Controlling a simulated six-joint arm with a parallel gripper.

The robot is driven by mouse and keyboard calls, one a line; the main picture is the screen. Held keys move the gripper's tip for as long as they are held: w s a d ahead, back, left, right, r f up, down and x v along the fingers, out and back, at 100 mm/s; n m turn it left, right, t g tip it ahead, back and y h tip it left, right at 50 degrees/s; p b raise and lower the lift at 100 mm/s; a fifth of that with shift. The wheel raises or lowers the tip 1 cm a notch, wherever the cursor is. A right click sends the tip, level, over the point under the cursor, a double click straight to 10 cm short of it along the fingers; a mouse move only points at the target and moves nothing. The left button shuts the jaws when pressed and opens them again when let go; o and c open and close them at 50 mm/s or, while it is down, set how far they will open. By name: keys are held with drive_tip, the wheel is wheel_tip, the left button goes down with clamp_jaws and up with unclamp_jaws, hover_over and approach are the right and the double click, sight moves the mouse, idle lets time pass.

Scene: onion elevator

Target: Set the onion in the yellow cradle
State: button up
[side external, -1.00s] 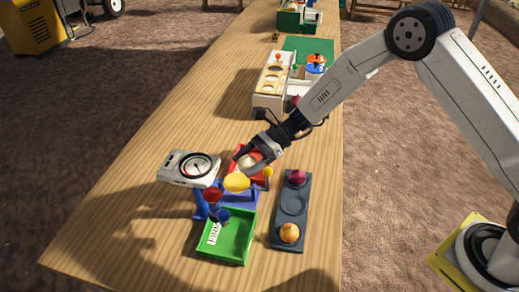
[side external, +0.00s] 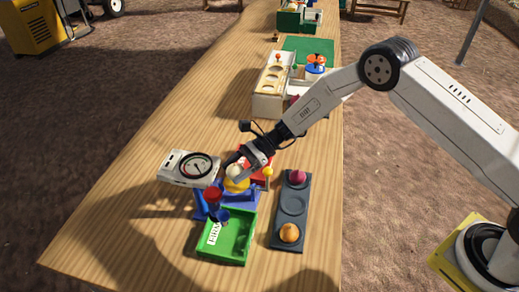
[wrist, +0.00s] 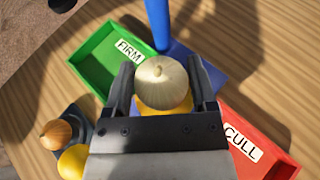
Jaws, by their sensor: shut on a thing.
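A pale white onion (side external: 235,171) is between the fingers of my gripper (side external: 240,170), which is shut on it. The yellow cradle (side external: 236,186) is directly under the onion in the side view. In the wrist view the onion (wrist: 162,84) sits between the two dark fingers of my gripper (wrist: 163,88), with yellow of the cradle (wrist: 182,105) showing below it. The onion overlaps the cradle in both views; I cannot tell whether it touches the cradle's bottom.
A blue stand (side external: 243,199) is around the cradle. A green FIRM tray (side external: 236,251) is in front, a red CULL tray (wrist: 270,140) to the side. A dark tray (side external: 291,243) holds an orange onion and a red onion. A dial gauge (side external: 189,168) stands left.

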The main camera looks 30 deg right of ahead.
drive_tip(key=shift+f, duration=1.25)
drive_tip(key=shift+f, duration=0.1)
drive_tip(key=o, duration=1.2)
drive_tip(key=shift+d, duration=0.1)
drive_tip(key=shift+d+r, duration=0.35)
drive_tip(key=shift+d, duration=0.3)
drive_tip(key=d, duration=1.1)
drive_tip(key=shift+d, duration=0.35)
drive_tip(key=shift+s, duration=0.1)
